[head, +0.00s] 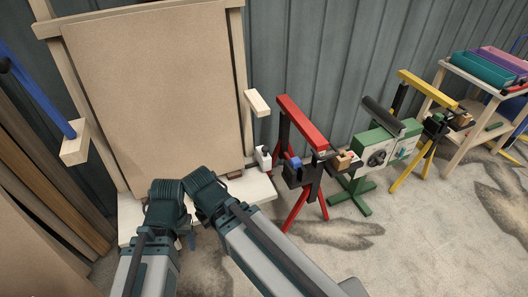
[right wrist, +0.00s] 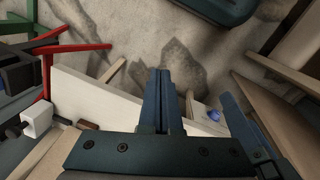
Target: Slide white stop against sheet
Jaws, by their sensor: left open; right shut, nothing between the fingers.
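The sheet (head: 155,90) is a large tan panel standing upright in a pale wooden frame. The white stop (head: 263,158) is a small white block on the right part of the pale ledge, a little right of the sheet's lower right corner. It also shows in the right wrist view (right wrist: 37,120). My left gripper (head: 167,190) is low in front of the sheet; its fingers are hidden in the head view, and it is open. My right gripper (head: 205,187) is beside it, left of the stop and apart from it. Its fingers (right wrist: 161,100) are shut and empty.
The pale ledge (head: 257,190) runs under the sheet, with a brown block (head: 235,174) at the sheet's lower right. A red stand (head: 302,125) is close right of the stop. A green machine (head: 376,150) and a yellow stand (head: 428,90) are farther right. A blue bar (head: 38,90) is left.

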